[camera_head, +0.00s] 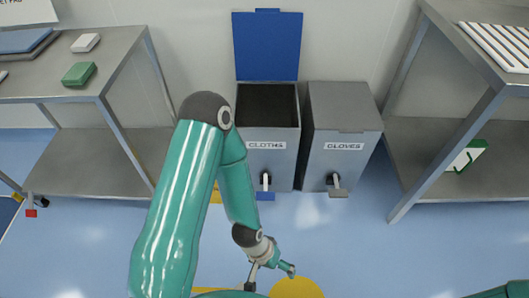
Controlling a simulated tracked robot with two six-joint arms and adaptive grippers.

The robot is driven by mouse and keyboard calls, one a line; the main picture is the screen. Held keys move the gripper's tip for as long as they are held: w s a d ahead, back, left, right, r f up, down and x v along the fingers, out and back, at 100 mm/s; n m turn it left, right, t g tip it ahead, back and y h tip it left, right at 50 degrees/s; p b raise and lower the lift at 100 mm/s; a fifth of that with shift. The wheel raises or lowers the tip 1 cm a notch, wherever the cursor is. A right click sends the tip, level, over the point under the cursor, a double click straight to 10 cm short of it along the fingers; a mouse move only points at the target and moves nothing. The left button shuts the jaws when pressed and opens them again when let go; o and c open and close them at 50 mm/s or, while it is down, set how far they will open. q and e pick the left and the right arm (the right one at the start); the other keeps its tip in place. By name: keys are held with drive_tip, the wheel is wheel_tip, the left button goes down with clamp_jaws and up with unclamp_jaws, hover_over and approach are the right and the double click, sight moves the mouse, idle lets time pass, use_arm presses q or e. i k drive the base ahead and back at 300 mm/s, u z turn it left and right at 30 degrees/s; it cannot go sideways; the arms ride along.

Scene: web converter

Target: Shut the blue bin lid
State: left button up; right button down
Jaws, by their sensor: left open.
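The blue bin lid (267,48) stands upright against the wall, open, behind the grey bin labelled CLOTHS (275,165). The bin's dark inside shows from above. My left arm rises in front and bends down again, covering part of the bin's left side. My left gripper (271,279) is low in front of the bins, fingers spread and empty, apart from the bin and lid. My right gripper is not in view; only a bit of teal arm shows at the bottom right corner.
A grey bin labelled GLOVES (343,120), its grey lid shut, stands close on the right. Metal shelving stands on the left (85,165) and a metal rack (440,160) on the right. The blue floor (350,245) before the bins is mostly clear, with yellow markings.

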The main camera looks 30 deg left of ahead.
sight(267, 41)
drive_tip(key=u, duration=0.05)
drive_tip(key=k, duration=0.45)
drive_tip(key=z, duration=1.75)
drive_tip(key=i, duration=0.1)
drive_tip(key=u, duration=3.8)
drive_tip(key=i, duration=0.95)
drive_tip(key=z, duration=1.45)
drive_tip(key=i, duration=0.55)
drive_tip(key=u, duration=0.05)
